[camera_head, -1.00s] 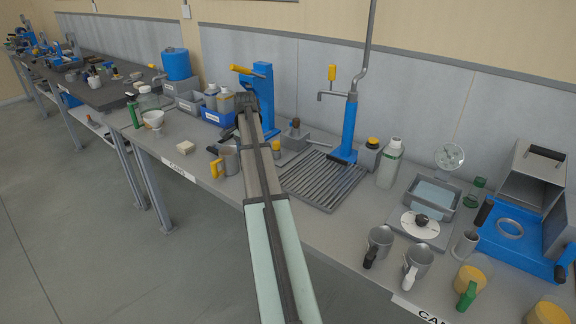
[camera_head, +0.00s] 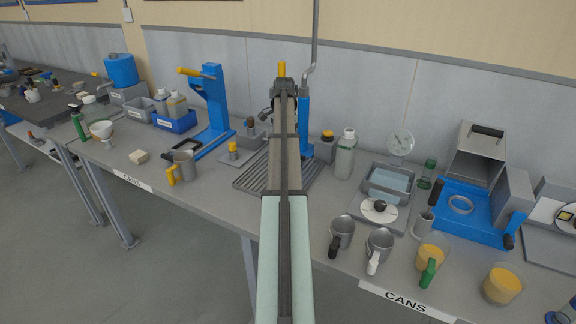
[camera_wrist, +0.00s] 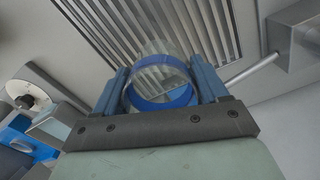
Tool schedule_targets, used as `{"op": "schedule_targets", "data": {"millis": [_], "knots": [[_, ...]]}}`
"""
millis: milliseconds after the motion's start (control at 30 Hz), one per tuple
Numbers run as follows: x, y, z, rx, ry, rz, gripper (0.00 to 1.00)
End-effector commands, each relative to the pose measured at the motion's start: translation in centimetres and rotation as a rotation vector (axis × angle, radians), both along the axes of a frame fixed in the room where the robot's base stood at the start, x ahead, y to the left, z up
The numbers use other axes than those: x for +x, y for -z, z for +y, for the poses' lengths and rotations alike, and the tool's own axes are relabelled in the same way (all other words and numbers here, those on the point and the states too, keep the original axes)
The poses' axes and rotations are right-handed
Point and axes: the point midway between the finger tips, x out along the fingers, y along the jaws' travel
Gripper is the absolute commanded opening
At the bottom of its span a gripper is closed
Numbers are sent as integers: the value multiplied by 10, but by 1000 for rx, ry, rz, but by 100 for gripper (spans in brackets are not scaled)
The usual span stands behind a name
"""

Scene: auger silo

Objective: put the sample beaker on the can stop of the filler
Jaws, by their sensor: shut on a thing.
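In the wrist view a clear glass beaker with a blue band (camera_wrist: 160,92) sits between the two blue-grey fingers of my gripper (camera_wrist: 162,88), which is shut on it. The ribbed drain grate shows below and behind the beaker. In the head view my arm hides both the gripper and the beaker. At the right of the bench stands a blue-based machine (camera_head: 480,222) with a ring on its plate (camera_head: 461,205) and a grey hopper-like box (camera_head: 476,152). A blue lever stand (camera_head: 212,100) is left of the grate. I cannot tell which of these is the filler.
The drain grate (camera_head: 250,181) and blue tap column (camera_head: 305,115) are partly behind my arm. A white bottle (camera_head: 345,155) and a scale with a white disc (camera_head: 380,211) stand to the right. Several mugs line the front edge. A grey mug (camera_head: 184,165) stands left.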

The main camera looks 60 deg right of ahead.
Motion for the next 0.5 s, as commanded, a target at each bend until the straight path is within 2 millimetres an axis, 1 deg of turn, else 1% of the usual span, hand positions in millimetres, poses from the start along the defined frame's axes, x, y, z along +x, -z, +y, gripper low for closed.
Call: {"op": "schedule_targets", "data": {"millis": [33, 67, 200, 300, 500], "knots": [[-5, -3, -16, 0, -4, 0, 43], [-7, -4, -23, 0, -16, 0, 43], [3, -8, -37, 2, -121, 1, 43], [5, -9, -40, 3, -197, 2, 43], [5, -9, -38, 5, -313, 3, 43]]}}
